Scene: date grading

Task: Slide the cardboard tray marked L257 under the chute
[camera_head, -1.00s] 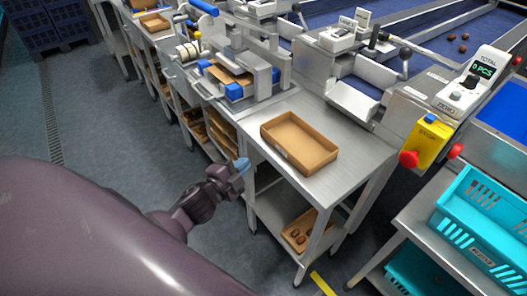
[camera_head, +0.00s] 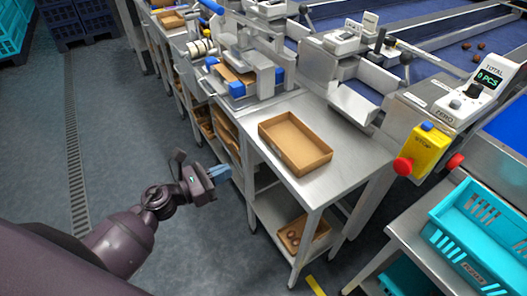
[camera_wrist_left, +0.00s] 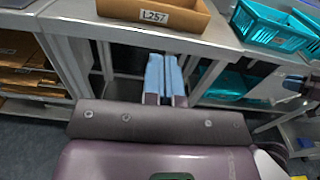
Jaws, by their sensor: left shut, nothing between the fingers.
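The cardboard tray (camera_head: 295,143) is empty and lies on the steel table, below the chute (camera_head: 352,100) in the head view and apart from it. In the left wrist view the tray (camera_wrist_left: 190,18) shows its front wall with the label L257 (camera_wrist_left: 154,16). My left gripper (camera_head: 221,172) is shut and empty, with blue fingertips, in the air left of the table's front edge. In the left wrist view its fingertips (camera_wrist_left: 164,75) lie side by side, below the tray.
The steel table (camera_head: 335,168) has bare top around the tray. A lower shelf holds another cardboard tray (camera_head: 303,233) with dates. A yellow stop box (camera_head: 430,148) and a turquoise crate (camera_head: 480,235) stand at the right. A sealing machine (camera_head: 240,75) stands at the back left.

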